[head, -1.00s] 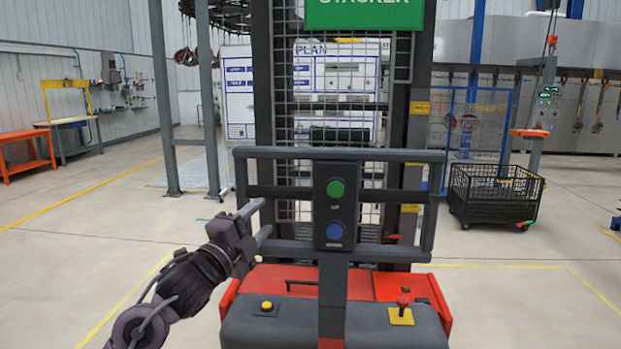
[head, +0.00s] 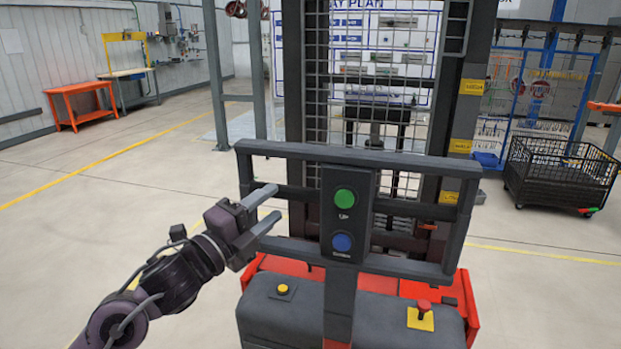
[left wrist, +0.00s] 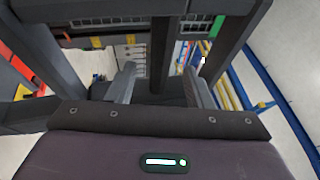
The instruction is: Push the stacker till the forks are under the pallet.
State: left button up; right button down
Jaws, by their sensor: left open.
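The stacker (head: 395,320) stands right in front of me, with a red and dark grey body. Its grey push-handle frame (head: 400,160) carries a panel (head: 330,205) with a green UP button (head: 345,198) and a blue button (head: 342,242). The mesh mast rises behind it. My left gripper (head: 276,203) is open at the left part of the handle frame. In the left wrist view its two fingers (left wrist: 161,88) are spread, with a dark post between or beyond them; contact cannot be told. The forks and pallet are not visible. My right gripper is out of view.
A black wire crate (head: 560,180) stands at the right, near a blue-framed rack. An orange bench (head: 80,105) and a worktable (head: 130,85) stand at the far left. A whiteboard (head: 390,30) hangs behind the mast. The floor at left, with yellow lines, is clear.

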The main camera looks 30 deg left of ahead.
aim_at(293, 187)
pick_arm(q)
jog(key=shift+w+r, duration=0.3)
jog(key=shift+w, duration=0.05)
jog(key=p+x, duration=0.3)
jog(key=x, duration=0.2)
jog(key=shift+w, duration=0.3)
jog(key=shift+w+d, duration=0.1)
jog(key=shift+w, duration=0.25)
jog(key=shift+f, duration=0.1)
grip_shut()
